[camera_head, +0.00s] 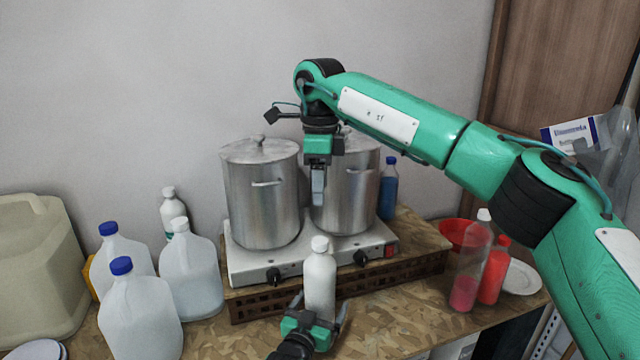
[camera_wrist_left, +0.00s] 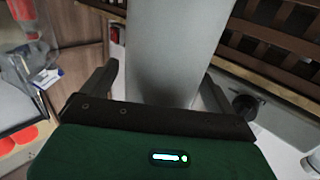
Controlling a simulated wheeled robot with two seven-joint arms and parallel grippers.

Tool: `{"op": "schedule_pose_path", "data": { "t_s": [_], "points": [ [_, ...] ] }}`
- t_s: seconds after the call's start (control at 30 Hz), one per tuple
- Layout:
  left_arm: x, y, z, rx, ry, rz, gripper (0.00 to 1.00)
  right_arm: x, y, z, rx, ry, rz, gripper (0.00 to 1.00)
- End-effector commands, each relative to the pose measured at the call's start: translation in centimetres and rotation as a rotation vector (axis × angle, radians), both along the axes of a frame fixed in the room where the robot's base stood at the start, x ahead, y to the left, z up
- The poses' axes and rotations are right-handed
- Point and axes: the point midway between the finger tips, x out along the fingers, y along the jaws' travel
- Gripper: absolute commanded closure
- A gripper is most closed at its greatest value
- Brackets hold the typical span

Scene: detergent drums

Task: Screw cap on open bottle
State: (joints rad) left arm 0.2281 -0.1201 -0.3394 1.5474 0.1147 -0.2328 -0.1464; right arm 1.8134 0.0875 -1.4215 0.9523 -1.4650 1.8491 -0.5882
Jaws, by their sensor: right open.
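A white bottle (camera_head: 320,285) stands upright in front of the hot plate, with a white cap (camera_head: 320,244) on its top. I cannot tell how tightly the cap sits. My left gripper (camera_head: 320,312) is around the bottle's lower part, its fingers open on either side. In the left wrist view, the pale bottle body (camera_wrist_left: 172,45) rises between the left gripper's fingers (camera_wrist_left: 160,88), with a gap showing at the left finger. My right gripper (camera_head: 318,190) points down above the bottle, in front of the pots. It is open, and I see nothing in it.
Two steel pots (camera_head: 262,195) stand on a hot plate (camera_head: 300,258) behind the bottle. A pinkish bottle (camera_head: 470,270) and a red bottle (camera_head: 494,272) stand at the right, by a white plate (camera_head: 522,278). A blue bottle (camera_head: 388,190) stands behind.

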Motion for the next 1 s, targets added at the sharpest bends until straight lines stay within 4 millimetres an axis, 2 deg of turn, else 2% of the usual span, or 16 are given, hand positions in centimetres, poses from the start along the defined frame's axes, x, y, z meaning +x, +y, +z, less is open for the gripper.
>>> {"op": "schedule_pose_path", "data": {
  "t_s": [0.27, 0.47, 1.0],
  "points": [
    [0.0, 0.0, -0.1, 0.000, 0.001, 0.000, 0.09, 0.0, 0.0, -0.1, 0.000, 0.000, 0.000, 0.46],
    [-1.3, 0.5, -0.3, 0.001, 0.002, 0.000, 0.09, 0.0, 0.0, -0.6, 0.000, 0.000, 0.000, 0.46],
    [-10.3, 4.2, -0.3, 0.000, 0.001, 0.000, 0.09, 0.0, 0.0, -3.5, 0.000, 0.000, 0.000, 0.46]
  ]
}}
